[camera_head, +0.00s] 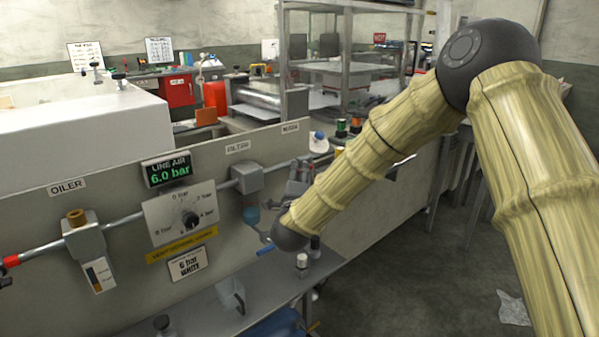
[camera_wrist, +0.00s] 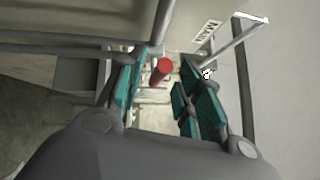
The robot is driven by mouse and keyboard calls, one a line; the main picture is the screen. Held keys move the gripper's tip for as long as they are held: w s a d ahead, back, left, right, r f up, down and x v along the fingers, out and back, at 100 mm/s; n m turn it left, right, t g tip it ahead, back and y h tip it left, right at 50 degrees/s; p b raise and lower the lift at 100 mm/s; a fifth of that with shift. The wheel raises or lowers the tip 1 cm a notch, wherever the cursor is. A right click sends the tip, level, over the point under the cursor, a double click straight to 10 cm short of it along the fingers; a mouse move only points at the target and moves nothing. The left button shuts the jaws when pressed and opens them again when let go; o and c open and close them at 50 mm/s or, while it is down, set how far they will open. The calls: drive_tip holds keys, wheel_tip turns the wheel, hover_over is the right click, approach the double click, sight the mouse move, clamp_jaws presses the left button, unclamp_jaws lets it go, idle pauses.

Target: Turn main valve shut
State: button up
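The sign reading MAIN (camera_wrist: 207,36) is on the pale panel in the wrist view, and a blurred sign (camera_head: 290,128) at the panel's right end shows in the head view. A red, rounded bar end (camera_wrist: 161,70), perhaps the valve's handle, shows between the fingers of my gripper (camera_wrist: 163,58) in the wrist view. The teal-padded fingers are apart, with a visible gap on both sides of the red part. In the head view my gripper (camera_head: 299,176) is at the panel's right end, partly hidden by my arm. The valve body cannot be made out.
The LINE AIR display (camera_head: 168,169) reads 6.0 bar, above a regulator dial (camera_head: 190,219). A bench with small items (camera_head: 302,261) lies below. Floor at right is mostly clear.

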drive_tip(key=shift+w+r, duration=0.15)
drive_tip(key=shift+w, duration=1.15)
drive_tip(key=shift+d, duration=0.1)
clamp_jaws()
